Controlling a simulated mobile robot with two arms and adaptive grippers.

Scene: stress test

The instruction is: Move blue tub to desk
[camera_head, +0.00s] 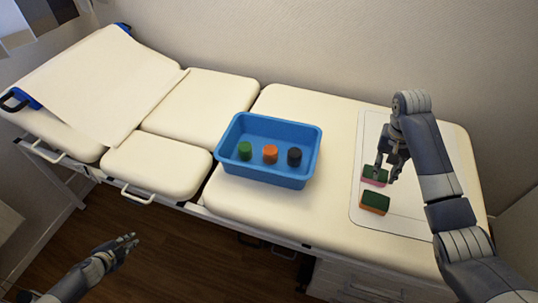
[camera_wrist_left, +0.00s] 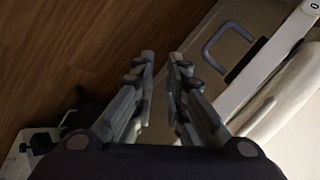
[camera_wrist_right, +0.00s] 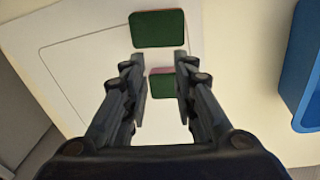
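The blue tub (camera_head: 236,172) sits on the cream padded couch near the middle of the head view. It holds a green (camera_head: 245,150), an orange (camera_head: 270,153) and a black (camera_head: 294,156) small round object. Part of the tub shows at the right edge of the right wrist view (camera_wrist_right: 303,75). My right gripper (camera_wrist_right: 162,80) is open above the mat right of the tub, with a green-topped sponge (camera_wrist_right: 162,85) seen between its fingers. I cannot tell whether they reach down around it. My left gripper (camera_wrist_left: 162,62) is open and empty over the floor, before the couch. I cannot identify a desk.
A second green-topped sponge (camera_head: 375,202) lies nearer the front on the white mat (camera_head: 408,221). The couch (camera_head: 300,218) has metal handles (camera_head: 137,196) along its front edge. The couch's left part is clear under a paper sheet (camera_head: 105,85). A wall stands behind.

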